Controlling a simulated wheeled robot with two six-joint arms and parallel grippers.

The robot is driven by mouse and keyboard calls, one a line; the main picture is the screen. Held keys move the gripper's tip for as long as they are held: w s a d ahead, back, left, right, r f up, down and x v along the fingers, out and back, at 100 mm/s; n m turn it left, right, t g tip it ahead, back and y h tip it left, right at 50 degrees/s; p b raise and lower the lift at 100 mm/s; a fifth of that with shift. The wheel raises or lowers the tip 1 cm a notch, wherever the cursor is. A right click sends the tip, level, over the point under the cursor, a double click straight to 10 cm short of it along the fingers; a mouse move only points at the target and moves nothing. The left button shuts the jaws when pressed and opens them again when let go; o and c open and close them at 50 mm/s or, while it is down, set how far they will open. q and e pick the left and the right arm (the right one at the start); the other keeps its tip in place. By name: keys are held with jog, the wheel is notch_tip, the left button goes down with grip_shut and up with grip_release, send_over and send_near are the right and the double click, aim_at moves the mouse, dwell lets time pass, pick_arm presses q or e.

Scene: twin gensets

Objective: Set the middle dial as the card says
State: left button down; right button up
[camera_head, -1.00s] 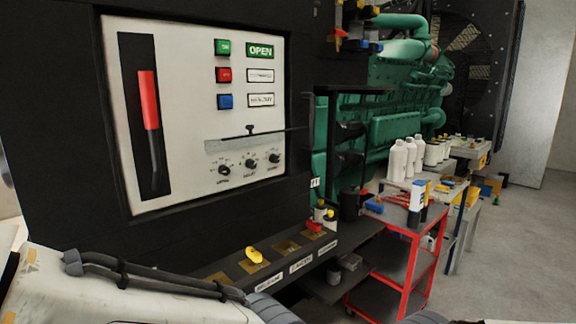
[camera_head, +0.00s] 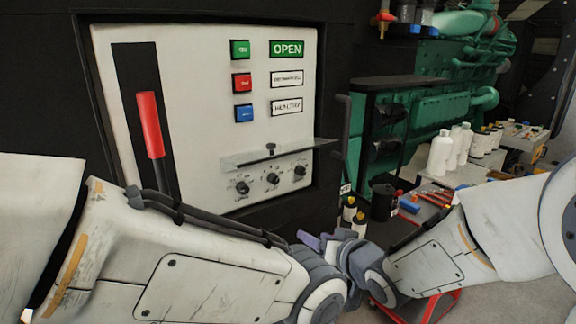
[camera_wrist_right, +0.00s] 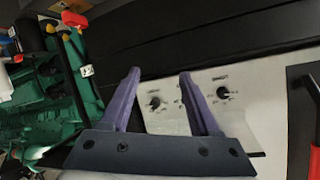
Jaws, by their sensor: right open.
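The middle dial (camera_head: 272,179) is a small dark knob on the white panel (camera_head: 200,100), between the left dial (camera_head: 242,187) and the right dial (camera_head: 299,170). A see-through flap (camera_head: 245,158) sits just above them. My right gripper (camera_head: 322,242) is below and right of the dials, apart from them. In the right wrist view its purple fingers (camera_wrist_right: 160,73) are spread and empty in front of the panel. One dial (camera_wrist_right: 155,103) shows between them and another (camera_wrist_right: 222,92) beside them; I cannot tell which is which. My left gripper is out of sight. I cannot identify the card.
A red lever (camera_head: 150,125) stands on the panel's left. Green, red and blue buttons (camera_head: 242,82) are beside an OPEN sign (camera_head: 287,48) and two white labels. White bottles (camera_head: 440,153) stand on a cart to the right. My left forearm covers the lower left.

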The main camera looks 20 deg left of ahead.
aim_at(276, 182)
jog(key=w+a+r+y+p, duration=0.25)
jog(key=a+r+y, duration=0.2)
jog(key=r, duration=0.25)
jog(key=shift+t+y, duration=0.25)
jog(key=shift+t, duration=0.15)
jog(key=p+x, duration=0.4)
jog(key=x, duration=0.4)
jog(key=shift+w+a+r, duration=0.1)
jog(key=shift+w+r, duration=0.05)
jog(key=shift+w, duration=0.1)
jog(key=shift+w+a+p, duration=0.25)
jog(key=shift+a+p, duration=0.05)
jog(key=shift+a, duration=0.05)
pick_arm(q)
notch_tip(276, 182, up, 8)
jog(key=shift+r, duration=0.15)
pick_arm(e)
grip_shut()
